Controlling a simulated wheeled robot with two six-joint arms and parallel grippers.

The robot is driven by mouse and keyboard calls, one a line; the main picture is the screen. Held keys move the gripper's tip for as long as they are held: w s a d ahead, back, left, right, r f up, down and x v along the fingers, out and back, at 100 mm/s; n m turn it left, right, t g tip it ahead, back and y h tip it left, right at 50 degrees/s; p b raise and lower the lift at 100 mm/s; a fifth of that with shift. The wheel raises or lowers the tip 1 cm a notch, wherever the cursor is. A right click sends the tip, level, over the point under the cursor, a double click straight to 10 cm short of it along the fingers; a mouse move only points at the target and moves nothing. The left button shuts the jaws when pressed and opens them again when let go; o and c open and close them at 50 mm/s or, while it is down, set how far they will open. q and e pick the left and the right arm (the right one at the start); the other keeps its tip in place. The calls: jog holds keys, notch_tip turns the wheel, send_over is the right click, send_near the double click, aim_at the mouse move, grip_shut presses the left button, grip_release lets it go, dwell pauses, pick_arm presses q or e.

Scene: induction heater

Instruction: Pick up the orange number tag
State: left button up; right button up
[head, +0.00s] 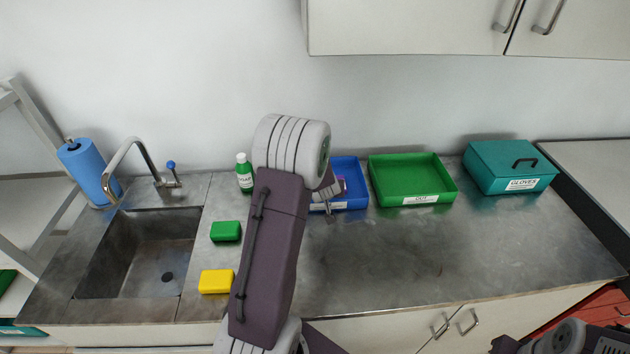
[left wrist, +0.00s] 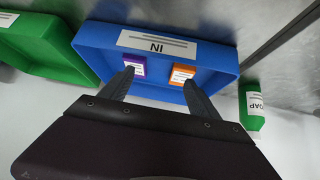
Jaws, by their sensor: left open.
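The orange number tag (left wrist: 182,74) lies in the blue IN tray (left wrist: 225,62), beside a purple tag (left wrist: 136,65). My left gripper (left wrist: 158,78) is open over the tray, one fingertip close to the purple tag and the other close to the orange tag. Nothing is between the fingers but the tray floor. I cannot tell whether a fingertip touches a tag. In the head view my left arm covers part of the blue tray (head: 352,170), and the orange tag is hidden there. My left gripper (head: 329,199) is partly hidden too.
A green OUT tray (head: 412,178) stands right of the blue tray, then a teal GLOVES box (head: 508,168). A green soap bottle (head: 245,175) stands to the left. Green (head: 226,231) and yellow (head: 216,281) sponges lie near the sink (head: 140,260). The front right counter is clear.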

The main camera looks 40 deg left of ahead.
pick_arm(q)
jog(key=shift+n+y, duration=0.5)
jog(key=shift+y, duration=0.2)
jog(key=a, duration=0.4)
jog(key=shift+a+r, duration=0.15)
jog(key=shift+a, duration=0.15)
jog(key=shift+a+f, duration=0.25)
jog(key=x, duration=0.3)
jog(key=shift+w+f, duration=0.2)
jog(key=shift+w, duration=0.1)
jog(key=x, duration=0.5)
jog(key=shift+s+a, duration=0.25)
jog(key=shift+a, duration=0.2)
jog(key=shift+d, duration=0.1)
jog(key=c, duration=1.4)
